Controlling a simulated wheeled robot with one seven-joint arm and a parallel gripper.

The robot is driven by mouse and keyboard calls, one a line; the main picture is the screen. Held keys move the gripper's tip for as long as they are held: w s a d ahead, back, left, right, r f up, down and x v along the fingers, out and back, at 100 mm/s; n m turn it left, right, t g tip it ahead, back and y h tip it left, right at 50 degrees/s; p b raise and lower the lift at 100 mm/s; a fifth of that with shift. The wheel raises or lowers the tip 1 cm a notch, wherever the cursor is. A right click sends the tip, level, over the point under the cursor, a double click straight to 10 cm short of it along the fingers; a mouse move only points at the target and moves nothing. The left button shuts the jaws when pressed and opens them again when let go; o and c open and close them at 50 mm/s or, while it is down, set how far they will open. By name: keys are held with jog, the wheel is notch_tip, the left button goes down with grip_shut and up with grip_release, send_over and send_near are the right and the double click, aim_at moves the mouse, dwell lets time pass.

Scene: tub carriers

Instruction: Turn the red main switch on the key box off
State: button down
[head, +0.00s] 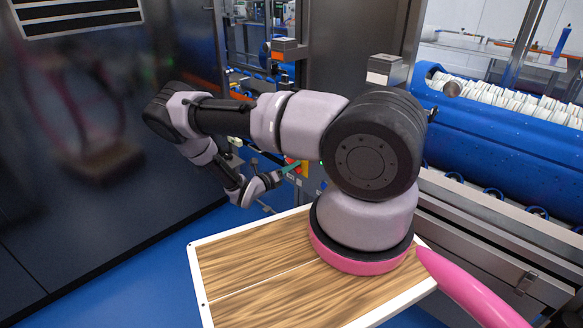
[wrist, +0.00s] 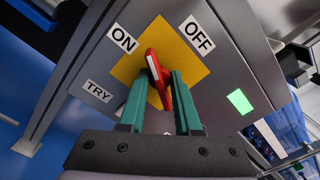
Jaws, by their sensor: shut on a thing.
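The red main switch (wrist: 153,64) sits on a yellow plate (wrist: 187,57) on the grey front of the key box (wrist: 227,75). The handle's upper end leans up and left, more toward the ON label (wrist: 124,38) than the OFF label (wrist: 197,36). A TRY label (wrist: 97,91) is at lower left. My gripper (wrist: 159,77) has its green fingers on either side of the red handle and is shut on it. In the head view my gripper (head: 288,168) reaches the small box beside the dark cabinet, and the switch is not clear there.
A green light (wrist: 239,101) glows on the box right of the switch. A dark cabinet wall (head: 90,130) stands at left of my arm. A blue conveyor machine (head: 500,145) stands at right. Blue floor (head: 225,222) is free in front of the box.

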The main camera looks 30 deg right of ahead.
jog(key=m, duration=1.2)
jog(key=shift+s, duration=0.1)
jog(key=shift+m, duration=0.3)
dwell(0.3)
jog(key=c, duration=0.6)
grip_release()
jog(key=v, duration=1)
jog(key=shift+a, duration=0.4)
jog(key=shift+s, duration=0.15)
